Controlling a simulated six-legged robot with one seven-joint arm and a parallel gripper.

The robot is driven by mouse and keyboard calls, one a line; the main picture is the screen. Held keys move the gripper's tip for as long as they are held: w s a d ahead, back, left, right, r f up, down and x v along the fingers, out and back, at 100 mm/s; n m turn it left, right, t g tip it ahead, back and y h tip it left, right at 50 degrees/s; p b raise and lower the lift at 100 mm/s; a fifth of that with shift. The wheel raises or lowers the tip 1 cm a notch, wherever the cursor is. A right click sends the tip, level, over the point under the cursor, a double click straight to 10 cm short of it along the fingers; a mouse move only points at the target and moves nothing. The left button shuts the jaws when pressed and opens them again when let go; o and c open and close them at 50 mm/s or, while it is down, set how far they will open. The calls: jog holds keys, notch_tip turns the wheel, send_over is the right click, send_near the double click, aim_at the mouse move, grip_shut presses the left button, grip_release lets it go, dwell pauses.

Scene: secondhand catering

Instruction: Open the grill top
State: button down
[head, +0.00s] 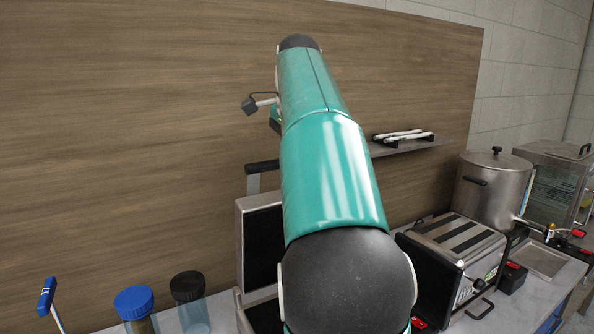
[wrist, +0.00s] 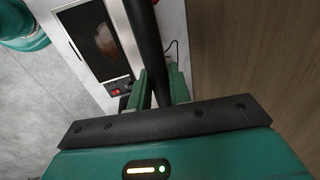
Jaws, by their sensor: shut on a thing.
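The grill stands on the counter, partly hidden behind my arm in the head view. Its steel-framed grill top (head: 262,240) is raised and stands about upright, with its dark plate facing out. The black handle (head: 262,166) shows at its upper edge. The lower plate (head: 265,318) lies below, cut off by the frame. In the wrist view, my gripper (wrist: 162,82) has its two green fingers shut around the black handle bar (wrist: 147,40). A dark plate (wrist: 92,42) with a brownish patch shows beside it.
A toaster-like steel appliance (head: 455,245) and a large pot (head: 492,190) stand to the right. Two lidded jars, blue-capped (head: 134,302) and black-capped (head: 187,287), stand to the left. A wooden panel (head: 130,130) rises behind, with a small shelf (head: 412,147).

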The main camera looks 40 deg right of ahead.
jog(key=shift+w+d+r, duration=0.1)
jog(key=shift+w+d, duration=0.05)
jog(key=shift+w, duration=0.55)
jog(key=shift+w+d+r, duration=0.1)
jog(key=shift+w, duration=0.55)
jog(key=c, duration=1.3)
grip_release()
jog(key=shift+s, duration=0.1)
